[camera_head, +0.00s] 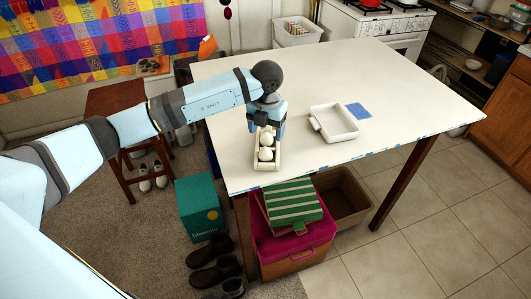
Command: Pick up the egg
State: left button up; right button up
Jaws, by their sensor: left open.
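Two white eggs lie in a small cream tray (256,161) at the left front edge of the white table (300,85). The nearer egg (265,154) and the farther egg (266,139) sit in a row along the tray. My left gripper (265,127) points down over the far end of the tray, close to the farther egg. It is open. Its body hides the far end of the tray, and I cannot tell whether a finger touches an egg. My right gripper is not in view.
A white square container (337,133) and a blue patch (358,110) lie to the right on the table. The back and right of the tabletop are clear. A wooden stool (115,97), a teal box (198,207) and a pink crate (297,247) stand below on the floor.

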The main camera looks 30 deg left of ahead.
aim_at(266, 148)
pick_arm(q)
notch_tip(266, 148, down, 3)
jog(key=shift+r, duration=0.15)
notch_tip(266, 148, down, 4)
jog(key=shift+s+a+f+p, duration=0.1)
jog(key=shift+a+f+p, duration=0.05)
jog(key=shift+p, duration=0.75)
jog(key=shift+f, duration=0.45)
jog(key=c, duration=0.7)
